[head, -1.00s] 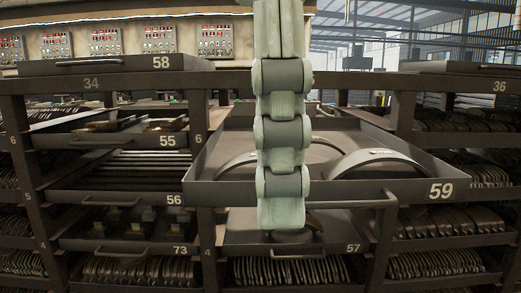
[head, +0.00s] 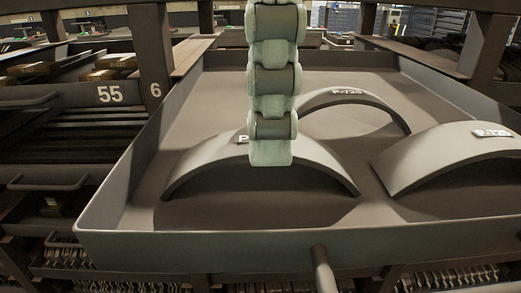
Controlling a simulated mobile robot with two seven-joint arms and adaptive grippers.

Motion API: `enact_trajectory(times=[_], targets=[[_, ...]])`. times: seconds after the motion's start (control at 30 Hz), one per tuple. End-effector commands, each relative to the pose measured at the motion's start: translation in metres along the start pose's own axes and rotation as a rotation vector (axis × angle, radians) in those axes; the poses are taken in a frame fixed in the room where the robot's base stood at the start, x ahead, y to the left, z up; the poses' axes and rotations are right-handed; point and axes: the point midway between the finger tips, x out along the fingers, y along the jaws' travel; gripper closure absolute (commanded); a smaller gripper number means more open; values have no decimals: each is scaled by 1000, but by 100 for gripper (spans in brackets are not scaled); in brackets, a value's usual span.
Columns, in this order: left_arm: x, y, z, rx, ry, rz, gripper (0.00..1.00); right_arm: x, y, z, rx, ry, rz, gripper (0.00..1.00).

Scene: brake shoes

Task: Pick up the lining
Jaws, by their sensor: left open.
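Three curved grey linings stand arched in an open grey tray (head: 200,245) in the head view. The front left lining (head: 215,168) is partly hidden behind my left gripper. A second lining (head: 360,100) marked P-720 stands behind it, and a third lining (head: 440,158) is at the right, cut off by the picture edge. My left gripper (head: 271,155), pale green and grey in jointed segments, comes down from the top and is open. Its tip overlaps the top of the front left lining; I cannot tell if they touch. My right gripper is out of view.
The tray has raised walls and a front handle (head: 322,268). A rack post (head: 150,60) stands at the left beside drawer 55 (head: 85,95). The tray floor between the linings is bare. More parts hang in racks below.

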Motion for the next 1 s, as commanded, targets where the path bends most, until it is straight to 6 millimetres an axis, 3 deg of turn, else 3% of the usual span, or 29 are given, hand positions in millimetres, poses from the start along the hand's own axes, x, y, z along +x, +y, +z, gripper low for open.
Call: enact_trajectory(times=[0.3,0.57,1.0], targets=[[42,6,1,-2,0,0,41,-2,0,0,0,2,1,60],[44,6,1,-2,-1,0,41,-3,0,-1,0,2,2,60],[44,6,1,-2,-1,-1,96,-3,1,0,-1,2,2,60]])
